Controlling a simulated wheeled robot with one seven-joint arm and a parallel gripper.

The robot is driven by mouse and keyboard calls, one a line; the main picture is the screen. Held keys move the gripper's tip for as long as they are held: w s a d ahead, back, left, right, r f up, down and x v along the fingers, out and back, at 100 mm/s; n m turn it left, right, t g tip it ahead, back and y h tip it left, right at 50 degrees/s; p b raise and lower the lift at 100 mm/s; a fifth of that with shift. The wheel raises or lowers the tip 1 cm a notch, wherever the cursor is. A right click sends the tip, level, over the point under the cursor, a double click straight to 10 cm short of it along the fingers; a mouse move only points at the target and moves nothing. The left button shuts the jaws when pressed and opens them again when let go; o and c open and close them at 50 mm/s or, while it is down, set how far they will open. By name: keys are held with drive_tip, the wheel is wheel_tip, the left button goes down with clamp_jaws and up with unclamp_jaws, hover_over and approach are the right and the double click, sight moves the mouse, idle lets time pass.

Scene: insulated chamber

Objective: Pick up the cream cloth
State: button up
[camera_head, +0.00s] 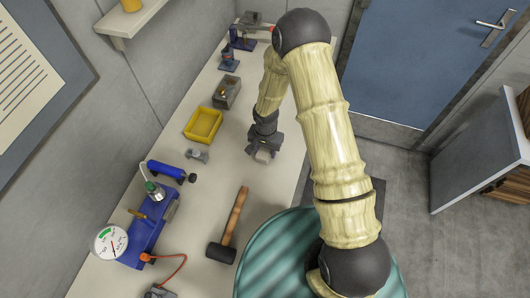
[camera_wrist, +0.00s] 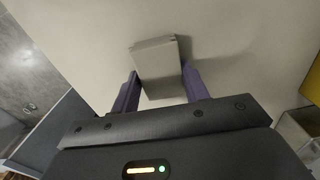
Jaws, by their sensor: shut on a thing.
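The cream cloth (camera_wrist: 158,62) shows in the wrist view as a pale, folded block between my two purple fingers. In the head view the cloth (camera_head: 262,156) is a small pale patch at my fingertips, low over the bench. My gripper (camera_wrist: 160,88) is shut on it, with one finger against each side. In the head view my gripper (camera_head: 264,150) points down at the bench, right of the yellow tray. I cannot tell whether the cloth touches the bench top.
The long pale bench (camera_head: 205,185) runs along the wall. On it are a yellow tray (camera_head: 203,125), a small grey clamp (camera_head: 196,156), a grey box (camera_head: 226,92), a mallet (camera_head: 228,225) and a blue gauge pump (camera_head: 148,225). A teal round surface (camera_head: 275,245) is at the front.

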sight(266, 150)
wheel_tip(266, 150, up, 10)
drive_tip(key=shift+b, duration=1.1)
